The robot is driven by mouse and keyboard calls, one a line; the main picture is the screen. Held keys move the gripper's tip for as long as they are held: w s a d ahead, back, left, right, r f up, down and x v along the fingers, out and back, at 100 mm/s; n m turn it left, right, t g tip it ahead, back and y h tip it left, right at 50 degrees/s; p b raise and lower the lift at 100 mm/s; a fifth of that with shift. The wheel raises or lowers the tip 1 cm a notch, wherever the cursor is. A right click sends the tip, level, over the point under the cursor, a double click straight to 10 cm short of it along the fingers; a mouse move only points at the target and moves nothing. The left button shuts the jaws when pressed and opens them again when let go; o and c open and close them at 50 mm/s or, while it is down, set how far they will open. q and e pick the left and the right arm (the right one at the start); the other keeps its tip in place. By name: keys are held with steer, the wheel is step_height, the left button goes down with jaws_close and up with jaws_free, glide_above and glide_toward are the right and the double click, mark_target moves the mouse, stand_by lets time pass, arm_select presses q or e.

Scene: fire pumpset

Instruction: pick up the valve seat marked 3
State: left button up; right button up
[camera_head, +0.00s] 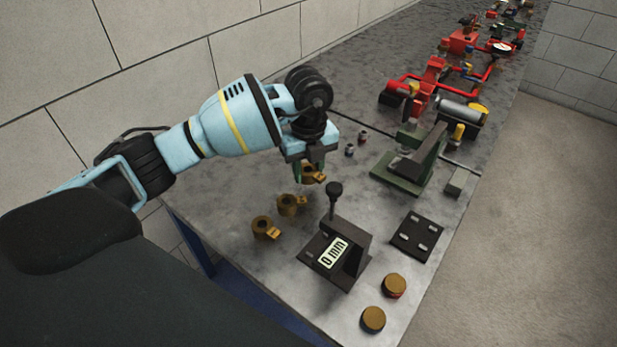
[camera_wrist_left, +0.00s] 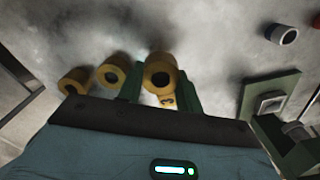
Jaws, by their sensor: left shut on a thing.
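The brass valve seat marked 3 (camera_wrist_left: 160,70) is a ring with a pale tag that reads 3 in the left wrist view. It also shows in the head view (camera_head: 313,174), partly hidden by my gripper. My left gripper (camera_head: 309,172) is shut on it, with one green finger on each side in the wrist view (camera_wrist_left: 161,88). I cannot tell for sure whether the seat is clear of the table. Two similar seats, a middle one (camera_head: 290,204) and a near one (camera_head: 263,227), stand on the table. My right gripper is not in view.
A dark stand with a "0 mm" display (camera_head: 335,254) and a black-knobbed post is close by. A green-based fixture (camera_head: 408,168) stands behind. A slotted black plate (camera_head: 417,236), two brass-topped discs (camera_head: 394,285) and two small cylinders (camera_head: 350,150) are around. Red pump assemblies (camera_head: 430,85) fill the far bench.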

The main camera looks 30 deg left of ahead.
arm_select(q)
steer(key=s, duration=0.5)
steer(key=s+d, duration=0.1)
steer(key=s, duration=0.4)
steer(key=s+r, duration=0.1)
steer(key=s, duration=0.4)
steer(key=shift+d+r+p, duration=0.1)
steer(key=shift+d+p, duration=0.25)
steer(key=shift+d, duration=0.05)
steer(key=shift+s, duration=0.4)
